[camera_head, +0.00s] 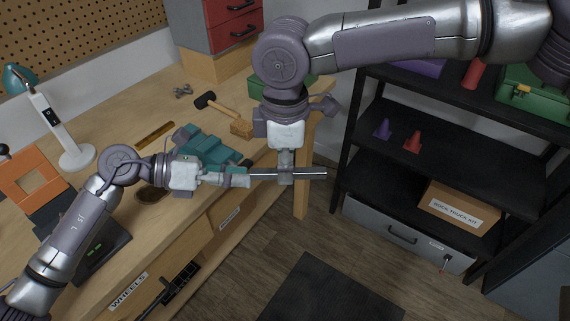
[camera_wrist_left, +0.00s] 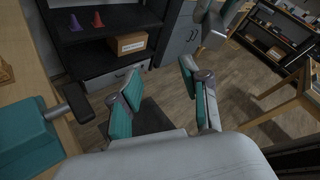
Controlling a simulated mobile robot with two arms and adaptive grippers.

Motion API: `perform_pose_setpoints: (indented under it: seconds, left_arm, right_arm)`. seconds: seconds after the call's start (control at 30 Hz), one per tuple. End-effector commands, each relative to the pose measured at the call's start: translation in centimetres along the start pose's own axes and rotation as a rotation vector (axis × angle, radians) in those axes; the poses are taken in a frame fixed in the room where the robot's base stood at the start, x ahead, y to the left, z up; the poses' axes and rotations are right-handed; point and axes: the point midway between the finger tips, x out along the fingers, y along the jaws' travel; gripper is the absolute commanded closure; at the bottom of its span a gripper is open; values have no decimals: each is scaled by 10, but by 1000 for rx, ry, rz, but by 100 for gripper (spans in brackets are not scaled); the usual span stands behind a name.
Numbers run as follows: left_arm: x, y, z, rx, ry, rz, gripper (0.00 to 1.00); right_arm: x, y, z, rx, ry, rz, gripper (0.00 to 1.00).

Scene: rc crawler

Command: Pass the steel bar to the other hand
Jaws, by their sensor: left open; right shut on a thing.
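The steel bar (camera_head: 313,174) is a thin, shiny rod lying roughly level in the head view, out past the bench edge. My right gripper (camera_head: 286,176) comes from above and is shut on the bar near its middle. My left gripper (camera_head: 240,180) comes from the left, with its fingertips at the bar's left end. Whether they touch the bar is unclear. In the left wrist view its teal-padded fingers (camera_wrist_left: 163,98) stand apart, and I cannot make out the bar between them.
A teal vise (camera_head: 208,147) sits on the wooden bench (camera_head: 150,95) behind my left gripper, with a mallet (camera_head: 223,113) beyond it. A black shelf (camera_head: 445,160) with cones and a cardboard box (camera_head: 458,207) stands at the right. A dark mat (camera_head: 330,290) lies on the floor.

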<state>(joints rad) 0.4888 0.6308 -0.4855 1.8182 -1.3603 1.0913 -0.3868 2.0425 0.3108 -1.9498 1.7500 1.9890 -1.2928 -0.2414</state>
Motion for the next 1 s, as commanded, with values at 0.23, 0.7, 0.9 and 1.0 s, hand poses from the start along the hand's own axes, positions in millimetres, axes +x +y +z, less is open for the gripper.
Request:
perform_pose_setpoints:
  seconds: [0.23,0.7,0.9,1.0]
  left_arm:
    - [54,15,-17,-900,-492,-152,54]
    - [50,156,-213,-2136,-1287,36,54]
    - [36,192,-316,-2290,-1406,237,54]
    - [28,200,-370,-2365,-1461,338,54]
  right_arm:
    - [0,0,0,0,0,0,100]
    - [0,0,0,0,0,0,100]
    - [0,0,0,0,0,0,100]
    - [0,0,0,0,0,0,100]
